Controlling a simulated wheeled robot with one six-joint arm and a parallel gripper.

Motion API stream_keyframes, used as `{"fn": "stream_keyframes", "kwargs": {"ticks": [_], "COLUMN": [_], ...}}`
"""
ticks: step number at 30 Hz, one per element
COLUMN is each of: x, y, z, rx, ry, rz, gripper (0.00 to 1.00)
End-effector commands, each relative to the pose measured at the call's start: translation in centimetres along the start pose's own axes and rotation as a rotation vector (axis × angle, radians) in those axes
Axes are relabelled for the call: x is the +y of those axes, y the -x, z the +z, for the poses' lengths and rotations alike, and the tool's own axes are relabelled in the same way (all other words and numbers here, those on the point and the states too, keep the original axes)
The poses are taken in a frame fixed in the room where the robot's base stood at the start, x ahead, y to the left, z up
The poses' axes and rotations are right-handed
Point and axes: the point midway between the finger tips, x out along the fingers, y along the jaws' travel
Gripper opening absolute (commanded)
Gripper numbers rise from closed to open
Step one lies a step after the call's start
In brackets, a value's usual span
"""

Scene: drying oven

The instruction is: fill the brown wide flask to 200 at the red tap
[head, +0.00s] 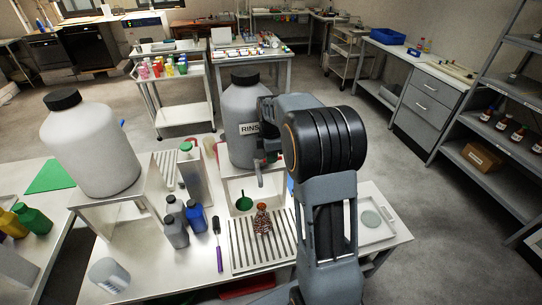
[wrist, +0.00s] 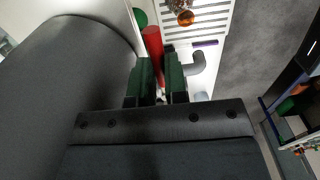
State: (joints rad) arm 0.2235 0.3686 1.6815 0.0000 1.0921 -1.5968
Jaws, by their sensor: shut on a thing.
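The brown flask (head: 262,219) stands upright on the slatted drain tray (head: 238,262), below the spout (head: 259,176) of the big grey canister (head: 240,110), whose label is partly hidden. In the wrist view the flask (wrist: 186,13) shows at the top edge. I cannot read its level or scale. My gripper (wrist: 160,75) is shut on the red tap (wrist: 153,45), which runs between its green fingers. The grey spout (wrist: 197,63) is just to the right of the fingers. In the head view my arm hides the tap and most of my gripper.
A white canister (head: 92,150) stands on a stand at left. Grey and blue bottles (head: 195,217), a purple-handled brush (head: 219,255) and a green cup (head: 244,203) are near the tray. A dish (head: 371,219) lies at right. The big canister's body is close left of my gripper.

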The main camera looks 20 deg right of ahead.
Motion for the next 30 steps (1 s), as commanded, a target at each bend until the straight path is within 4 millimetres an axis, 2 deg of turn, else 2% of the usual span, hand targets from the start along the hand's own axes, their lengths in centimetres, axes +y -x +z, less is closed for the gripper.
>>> {"fn": "stream_keyframes", "kwargs": {"ticks": [3, 4, 13, 23, 26, 30], "x": [0.0, 0.0, 0.0, 0.1, 0.1, 0.1], "y": [0.0, 0.0, 0.0, 0.6, 1.9, 4.7], "z": [0.0, 0.0, 0.0, 0.0, 0.0, 0.0], "rx": [0.0, 0.0, 0.0, 0.0, 0.0, 0.0], "ry": [-0.001, -0.001, -0.002, -0.002, -0.002, -0.002], "rz": [0.001, 0.001, 0.001, 0.003, 0.004, 0.007], "gripper": [0.0, 0.15, 0.43, 0.43, 0.43, 0.43]}}
